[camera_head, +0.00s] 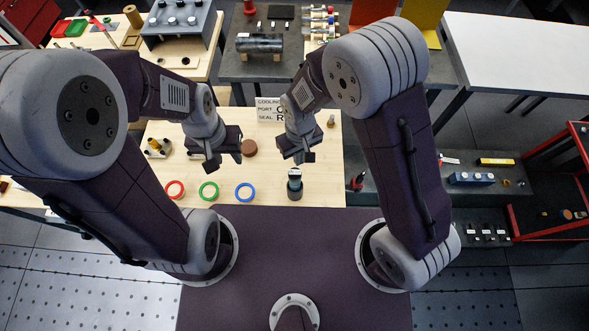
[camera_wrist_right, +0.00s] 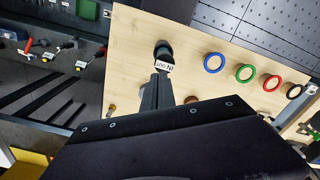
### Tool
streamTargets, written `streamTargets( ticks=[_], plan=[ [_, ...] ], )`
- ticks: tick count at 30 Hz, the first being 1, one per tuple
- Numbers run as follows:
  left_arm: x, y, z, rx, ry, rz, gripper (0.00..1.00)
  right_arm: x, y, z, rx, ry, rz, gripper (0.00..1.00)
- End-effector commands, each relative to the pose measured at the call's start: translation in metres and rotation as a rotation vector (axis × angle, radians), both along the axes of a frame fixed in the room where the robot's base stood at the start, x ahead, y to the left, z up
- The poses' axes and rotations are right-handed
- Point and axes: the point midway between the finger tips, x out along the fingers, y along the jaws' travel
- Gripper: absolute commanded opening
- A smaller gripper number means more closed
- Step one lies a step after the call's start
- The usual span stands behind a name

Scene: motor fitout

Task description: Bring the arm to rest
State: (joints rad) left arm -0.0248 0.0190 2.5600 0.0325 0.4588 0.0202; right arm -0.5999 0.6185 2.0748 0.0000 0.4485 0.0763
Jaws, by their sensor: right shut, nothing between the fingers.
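My right gripper (camera_head: 300,157) hangs above the light wooden table, just behind a dark cylindrical part (camera_head: 295,188) with a white label. In the right wrist view its narrow fingers (camera_wrist_right: 157,92) are shut with nothing between them. They point toward the labelled part (camera_wrist_right: 164,52), which stands upright on the wood; the fingers appear apart from it. My left gripper (camera_head: 222,160) hangs above the same table further left, pointing down. Its fingers are too small and dark to tell open from shut.
Red (camera_head: 175,190), green (camera_head: 209,191) and blue (camera_head: 244,192) rings lie along the table's front. A brown disc (camera_head: 249,148) and a printed sign (camera_head: 268,110) are behind them. A grey bench (camera_head: 240,66) stands at the back. A white table (camera_head: 520,55) at right is bare.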

Motion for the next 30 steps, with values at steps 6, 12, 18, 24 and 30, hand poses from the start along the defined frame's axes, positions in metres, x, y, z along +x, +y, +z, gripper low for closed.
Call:
streamTargets(
  ticks=[6, 12, 18, 24, 30],
  plan=[
    [0.000, 0.000, -0.001, 0.000, 0.000, 0.000, 0.36, 0.000, 0.000, -0.001, 0.000, 0.000, 0.000, 0.00],
    [0.000, 0.000, -0.010, 0.000, 0.000, 0.000, 0.36, 0.004, -0.005, -0.010, 0.001, -0.003, -0.018, 0.00],
    [0.000, 0.000, -0.107, 0.000, 0.001, 0.000, 0.36, 0.048, -0.085, -0.043, 0.063, -0.126, -0.294, 0.00],
    [0.000, 0.000, -0.172, 0.000, 0.001, 0.000, 0.36, -0.006, -0.176, -0.070, 0.064, -0.167, -0.557, 0.00],
    [0.000, 0.000, -0.159, 0.000, -0.001, 0.000, 0.36, -0.049, -0.179, -0.069, 0.045, -0.095, -0.555, 0.00]
  ],
)
